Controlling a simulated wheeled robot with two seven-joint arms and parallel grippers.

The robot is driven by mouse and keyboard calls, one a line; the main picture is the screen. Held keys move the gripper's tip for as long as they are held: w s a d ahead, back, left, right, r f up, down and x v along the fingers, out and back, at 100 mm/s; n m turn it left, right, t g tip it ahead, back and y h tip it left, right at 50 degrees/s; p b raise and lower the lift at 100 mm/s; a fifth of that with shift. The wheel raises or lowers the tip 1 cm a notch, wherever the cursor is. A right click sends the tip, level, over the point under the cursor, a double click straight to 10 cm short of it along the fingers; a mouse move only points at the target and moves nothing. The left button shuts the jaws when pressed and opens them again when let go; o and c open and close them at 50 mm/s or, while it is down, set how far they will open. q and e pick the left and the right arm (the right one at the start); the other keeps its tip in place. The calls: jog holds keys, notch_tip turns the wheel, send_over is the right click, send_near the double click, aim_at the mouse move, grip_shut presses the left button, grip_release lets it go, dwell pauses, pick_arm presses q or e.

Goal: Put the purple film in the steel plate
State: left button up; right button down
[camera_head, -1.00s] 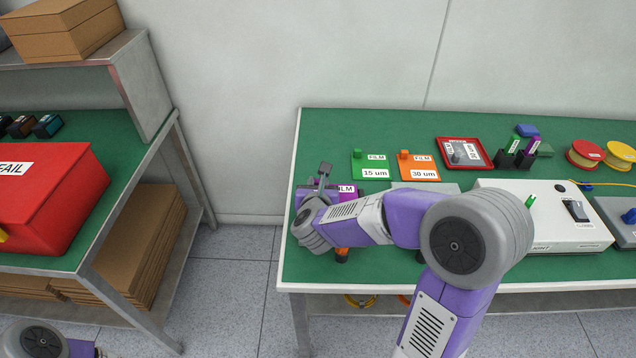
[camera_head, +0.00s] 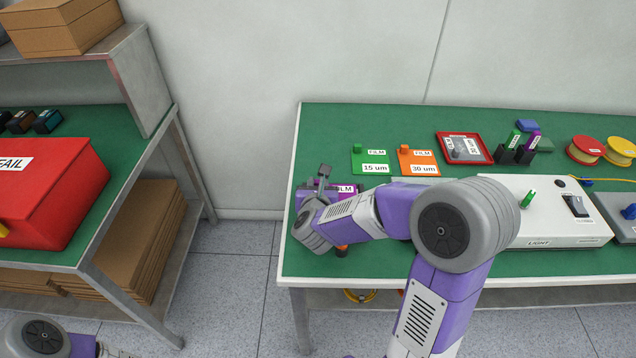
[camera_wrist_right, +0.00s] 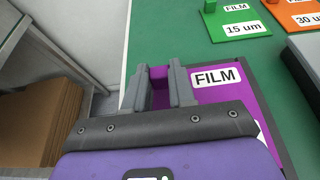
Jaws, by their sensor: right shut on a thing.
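The purple film (camera_head: 347,188) is a purple sheet with a white FILM label, at the left end of the green bench. It also shows in the right wrist view (camera_wrist_right: 222,96), with a raised purple tab. My right gripper (camera_head: 323,178) is at its left end; in the right wrist view the fingers (camera_wrist_right: 158,84) are shut on the tab. Whether the film is lifted is unclear. A grey plate (camera_wrist_right: 303,68), likely the steel plate, shows at the right edge of the wrist view; my right arm covers that area in the head view. My left gripper is out of view.
Green 15 um film (camera_head: 370,161) and orange 30 um film (camera_head: 418,161) lie behind. A red tray (camera_head: 464,148), marker holder (camera_head: 512,155), white light box (camera_head: 550,215) and tape spools (camera_head: 585,150) are to the right. A red FAIL bin (camera_head: 50,190) stands on the left table.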

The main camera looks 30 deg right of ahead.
jog(key=shift+f, duration=0.7)
jog(key=c, duration=0.9)
grip_release()
jog(key=shift+o, duration=0.2)
jog(key=shift+p+v, duration=0.75)
jog(key=shift+v, duration=3.05)
